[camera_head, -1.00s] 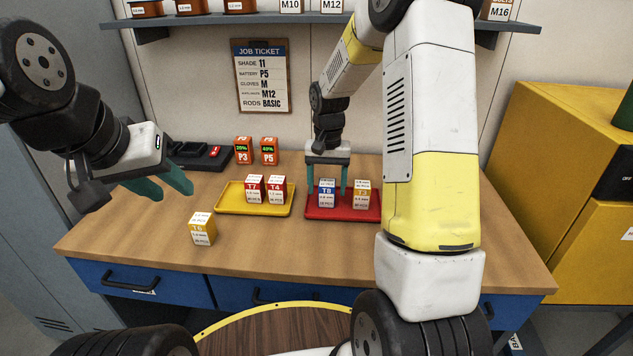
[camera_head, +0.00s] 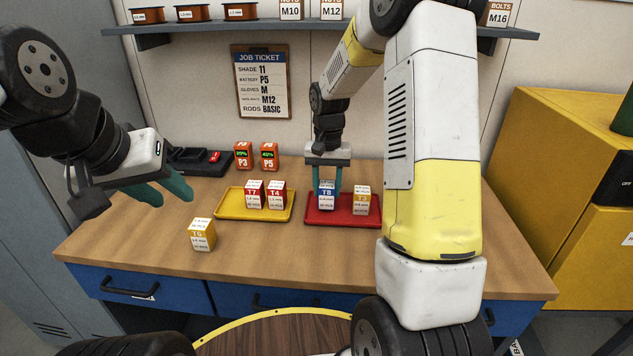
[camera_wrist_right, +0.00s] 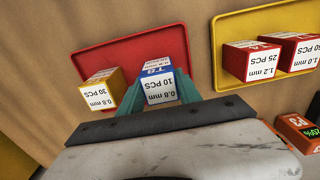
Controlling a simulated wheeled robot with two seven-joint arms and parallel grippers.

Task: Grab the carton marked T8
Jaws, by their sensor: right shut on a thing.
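The carton marked T8 (camera_head: 326,196) is white with a blue band and stands on the red tray (camera_head: 313,217), at its left side. My right gripper (camera_head: 327,184) reaches down from above and is shut on the T8 carton, one finger on each side. In the right wrist view the T8 carton (camera_wrist_right: 158,87) sits between the teal fingers of my right gripper (camera_wrist_right: 160,95). My left gripper (camera_head: 165,190) is open and empty, above the left part of the bench, away from the cartons.
A yellow-banded carton (camera_head: 361,200) stands close right of T8 on the red tray. The yellow tray (camera_head: 226,205) holds cartons T7 (camera_head: 254,194) and T4 (camera_head: 277,195). A yellow carton (camera_head: 202,235) stands at the front left. Batteries P3 (camera_head: 242,156) and P5 (camera_head: 269,156) stand behind. The front middle bench is clear.

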